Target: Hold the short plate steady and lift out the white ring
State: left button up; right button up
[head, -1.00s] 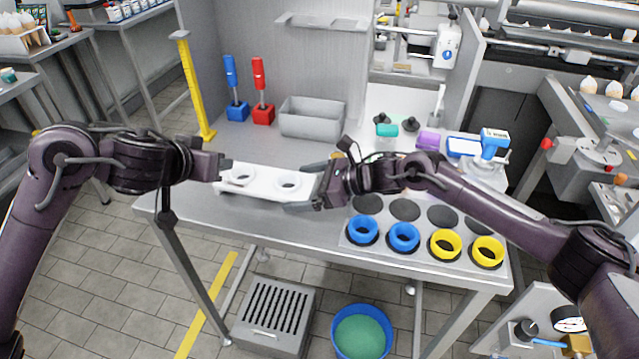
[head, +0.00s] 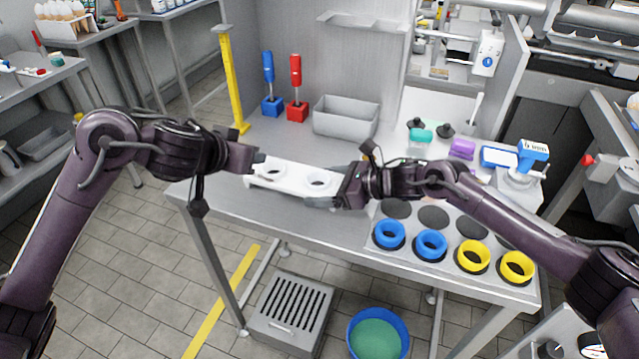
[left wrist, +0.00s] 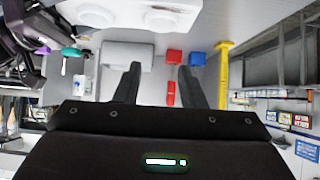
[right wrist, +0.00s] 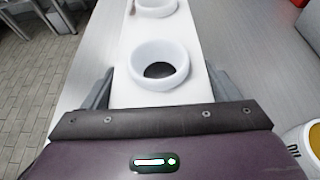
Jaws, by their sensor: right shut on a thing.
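The short plate is a narrow white bar (head: 295,180) above the table's front part, with two white rings set in it. One ring (head: 273,171) is near my left gripper, the other (head: 318,180) near my right. My right gripper (head: 325,187) is shut on the plate's right end; in the right wrist view its fingers lie along both sides of the plate (right wrist: 120,45), beside the nearer white ring (right wrist: 158,68). My left gripper (head: 257,163) is at the plate's left end. The left wrist view shows its fingers (left wrist: 160,85) apart with nothing between them.
Blue rings (head: 389,234) and yellow rings (head: 472,256) sit on a mat at the table's right. A grey bin (head: 346,118), a red tool (head: 296,90) and a blue tool (head: 269,85) stand behind. A blue bucket (head: 378,335) is on the floor.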

pick_arm(q)
jog(key=o, duration=0.3)
jog(key=shift+w+a+r, duration=0.1)
jog(key=shift+w+r, duration=0.05)
jog(key=o, duration=0.3)
jog(key=w+a+r+n+y, duration=0.1)
jog(key=w+a+r, duration=0.1)
jog(key=w, duration=0.1)
jog(key=w+a+r+n+y, duration=0.1)
jog(key=w+a+r+n, duration=0.1)
jog(key=w+a+r, duration=0.1)
jog(key=w+a+r+n+t+y, duration=0.1)
jog(key=w+a+r+n, duration=0.1)
jog(key=w+a, duration=0.1)
jog(key=shift+w+a+r, duration=0.15)
jog(key=shift+w+a, duration=0.05)
jog(key=shift+w, duration=0.5)
jog(key=shift+o, duration=0.2)
jog(key=g, duration=1.1)
send_near(272, 159)
jog(key=s+d+r, duration=0.1)
jog(key=s+r, duration=0.1)
jog(key=s, duration=0.1)
jog(key=shift+n+y, duration=0.3)
jog(key=shift+n, duration=0.2)
jog(key=shift+f, duration=5)
jog(key=c, duration=0.6)
